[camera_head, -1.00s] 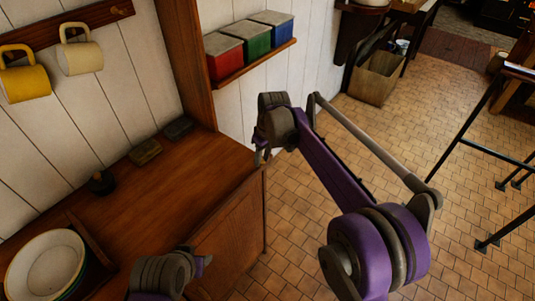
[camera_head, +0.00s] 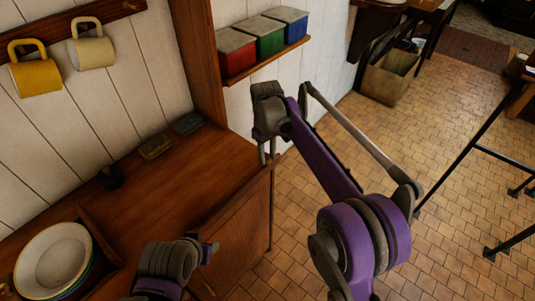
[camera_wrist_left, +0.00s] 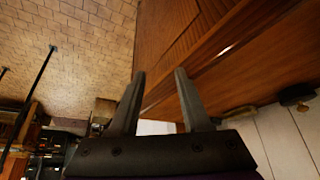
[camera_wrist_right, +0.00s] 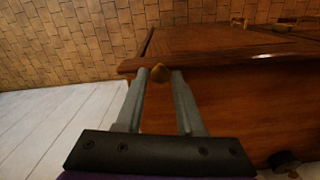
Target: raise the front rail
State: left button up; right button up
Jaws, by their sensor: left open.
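The wooden counter (camera_head: 165,225) has a long wooden strip along its front edge (camera_wrist_right: 225,60), apparently the front rail; I cannot tell its tilt. A small brass-coloured knob (camera_wrist_right: 159,73) shows at the counter's end in the right wrist view. My right gripper (camera_head: 268,158) points down at the counter's far front corner. Its fingers (camera_wrist_right: 157,74) stand apart on either side of the knob; contact is unclear. My left gripper (camera_head: 212,250) is at the counter's nearer front edge. Its fingers (camera_wrist_left: 160,72) are open and empty, with the edge strip (camera_wrist_left: 215,60) beyond them.
Stacked plates (camera_head: 54,260) sit in a wooden holder at the counter's near left. Small dark items (camera_head: 110,177) lie along the wall. Yellow (camera_head: 37,75) and cream (camera_head: 92,50) mugs hang above. Red, green and blue boxes stand on a shelf (camera_head: 265,65). Tiled floor (camera_head: 310,245) lies right.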

jog(key=o, duration=0.3)
pick_arm(q)
jog(key=shift+w+r+p, duration=0.4)
jog(key=shift+r+p, duration=0.1)
jog(key=shift+r, duration=0.2)
pick_arm(e)
notch_tip(320, 180, up, 11)
jog(key=shift+a+f, duration=0.1)
